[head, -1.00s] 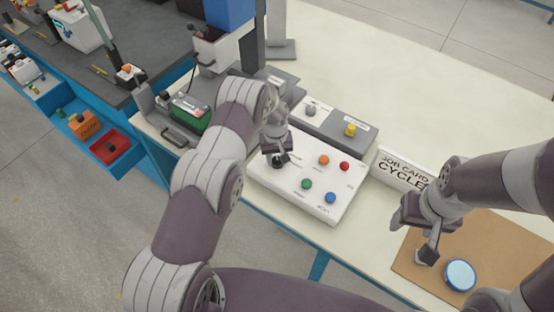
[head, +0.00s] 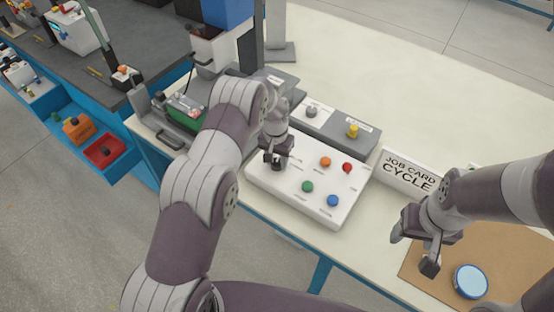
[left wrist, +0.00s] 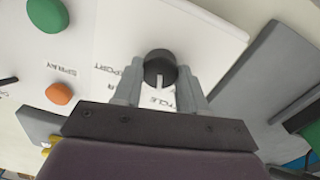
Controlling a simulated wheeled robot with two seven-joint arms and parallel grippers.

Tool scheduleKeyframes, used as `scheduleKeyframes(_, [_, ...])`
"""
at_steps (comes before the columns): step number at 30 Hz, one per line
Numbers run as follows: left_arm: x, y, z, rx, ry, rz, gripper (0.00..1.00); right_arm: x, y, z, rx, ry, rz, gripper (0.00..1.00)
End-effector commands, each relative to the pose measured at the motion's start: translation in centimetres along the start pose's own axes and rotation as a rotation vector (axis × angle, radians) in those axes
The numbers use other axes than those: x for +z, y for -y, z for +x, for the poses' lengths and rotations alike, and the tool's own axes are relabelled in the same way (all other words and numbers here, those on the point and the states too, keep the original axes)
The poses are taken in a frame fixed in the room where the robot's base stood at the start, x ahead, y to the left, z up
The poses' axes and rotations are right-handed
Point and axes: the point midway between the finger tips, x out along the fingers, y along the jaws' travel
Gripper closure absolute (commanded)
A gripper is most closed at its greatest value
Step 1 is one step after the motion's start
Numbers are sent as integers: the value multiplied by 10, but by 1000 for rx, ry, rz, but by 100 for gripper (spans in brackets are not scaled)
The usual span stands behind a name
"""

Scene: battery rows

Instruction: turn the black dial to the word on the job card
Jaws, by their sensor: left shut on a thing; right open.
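The black dial (left wrist: 160,68) is on the white panel (left wrist: 215,40). My left gripper (left wrist: 160,88) has its two fingers on either side of the dial and is shut on it. The dial's white mark points down in the left wrist view, towards a partly hidden word ending in "CLE". Another word, ending in "PORT", is to the dial's left. In the head view my left gripper (head: 277,158) covers most of the dial. The job card (head: 410,172) reads "CYCLE". My right gripper (head: 415,250) is open and empty, above the brown mat.
The panel carries orange (head: 325,162), red (head: 347,168), green (head: 307,187) and blue (head: 332,201) buttons. A grey box (head: 335,125) with a yellow knob stands behind it. A blue-lidded tin (head: 470,281) sits on the brown mat (head: 525,245). The table's far right is clear.

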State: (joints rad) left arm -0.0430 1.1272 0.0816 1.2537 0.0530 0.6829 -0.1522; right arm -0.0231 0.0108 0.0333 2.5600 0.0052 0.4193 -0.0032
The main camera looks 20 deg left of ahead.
Motion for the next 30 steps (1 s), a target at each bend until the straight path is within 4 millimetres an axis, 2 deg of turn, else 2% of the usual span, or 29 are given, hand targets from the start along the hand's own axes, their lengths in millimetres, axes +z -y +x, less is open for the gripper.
scheduleKeyframes(11, [2,0,0,1,6,3,89,0,0,0,0,0,0,39])
scheduleKeyframes(12, [1,0,0,1,5,3,45,0,0,0,0,0,0,39])
scheduleKeyframes(13, [1,0,0,0,5,3,36,0,0,0,0,0,0,39])
scheduleKeyframes(14, [1,0,0,0,4,3,33,0,0,0,0,0,0,39])
scheduleKeyframes(24, [0,0,-4,0,0,2,33,0,0,2,0,0,0,39])
scheduleKeyframes(26, [0,0,-11,0,-1,2,33,0,0,5,0,0,0,39])
scheduleKeyframes(30, [-1,0,-41,-1,-5,2,33,2,0,14,0,0,0,39])
